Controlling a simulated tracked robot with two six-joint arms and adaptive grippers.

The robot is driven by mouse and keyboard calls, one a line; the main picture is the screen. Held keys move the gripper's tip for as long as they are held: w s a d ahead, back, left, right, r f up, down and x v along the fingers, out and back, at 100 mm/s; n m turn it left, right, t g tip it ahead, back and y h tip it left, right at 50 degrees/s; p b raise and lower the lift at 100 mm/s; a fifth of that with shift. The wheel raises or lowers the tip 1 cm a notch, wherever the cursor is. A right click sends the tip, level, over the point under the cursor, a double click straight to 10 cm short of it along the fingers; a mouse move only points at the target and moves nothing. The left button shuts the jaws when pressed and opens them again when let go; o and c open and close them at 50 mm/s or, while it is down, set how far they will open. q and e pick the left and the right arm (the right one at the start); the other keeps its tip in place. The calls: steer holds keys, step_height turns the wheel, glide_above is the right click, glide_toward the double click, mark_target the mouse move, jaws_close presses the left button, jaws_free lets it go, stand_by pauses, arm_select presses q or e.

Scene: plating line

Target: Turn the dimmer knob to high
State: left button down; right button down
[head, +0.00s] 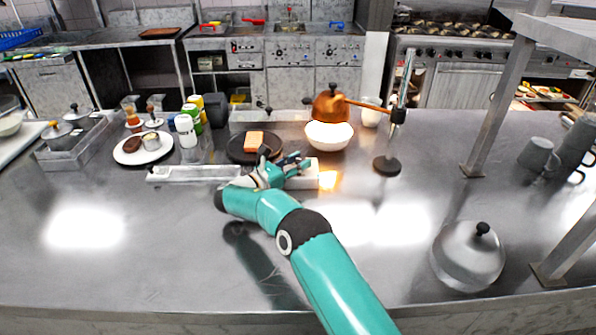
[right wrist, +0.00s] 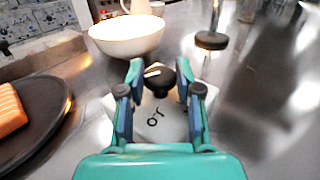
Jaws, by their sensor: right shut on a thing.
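The dimmer is a pale box (head: 305,177) on the steel counter, in front of the white bowl. In the right wrist view its pale top (right wrist: 170,125) carries dark lettering, seen turned around, and a black knob (right wrist: 160,80) with a white pointer line toward the left. My right gripper (head: 292,164) is at the box; in the right wrist view its two fingers (right wrist: 158,84) stand on either side of the knob and are shut on it. In the head view the gripper hides the knob. My left gripper is not in view.
A dark plate (head: 238,153) with an orange block (head: 254,141) is to the left. A steel dome (head: 467,258) sits front right.

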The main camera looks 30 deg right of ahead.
steer(key=shift+w+a+r+m+g, duration=0.15)
steer(key=shift+m+g, duration=0.15)
steer(key=shift+g, duration=0.2)
steer(key=c, duration=0.8)
jaws_free()
steer(key=shift+c, duration=0.2)
steer(key=a, duration=0.8)
steer(key=s+a, duration=0.1)
steer(key=a, duration=0.2)
steer(key=shift+a, duration=0.4)
